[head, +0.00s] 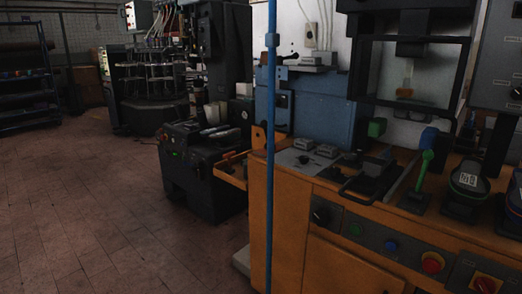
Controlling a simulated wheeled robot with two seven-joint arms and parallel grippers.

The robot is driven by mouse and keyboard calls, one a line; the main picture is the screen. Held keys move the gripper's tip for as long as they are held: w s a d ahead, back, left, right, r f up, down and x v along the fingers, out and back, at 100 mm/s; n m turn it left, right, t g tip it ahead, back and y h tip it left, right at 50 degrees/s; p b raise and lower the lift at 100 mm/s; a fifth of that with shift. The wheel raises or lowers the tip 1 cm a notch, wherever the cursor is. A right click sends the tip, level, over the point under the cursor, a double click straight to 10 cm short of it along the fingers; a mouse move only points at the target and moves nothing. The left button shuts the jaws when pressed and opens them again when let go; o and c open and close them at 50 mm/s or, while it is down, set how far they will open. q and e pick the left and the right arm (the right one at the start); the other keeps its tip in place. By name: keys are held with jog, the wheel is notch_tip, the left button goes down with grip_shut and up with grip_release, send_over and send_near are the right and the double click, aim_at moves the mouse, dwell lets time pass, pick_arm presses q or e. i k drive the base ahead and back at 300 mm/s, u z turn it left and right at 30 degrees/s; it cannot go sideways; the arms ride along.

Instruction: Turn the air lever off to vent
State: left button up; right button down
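Neither of my grippers is in view. I cannot tell which of these, if any, is the air lever, and no on or vent marking is readable.
The orange bench (280,205) carries a black-handled tray (370,180) and a shoe-like part (468,180). A dark machine (200,165) stands left. The tiled floor (90,210) is clear.

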aim_at(263, 124)
jog(key=u, duration=0.3)
jog(key=i, duration=0.3)
jog(key=u, duration=0.7)
jog(key=i, duration=1.45)
jog(key=z, duration=0.75)
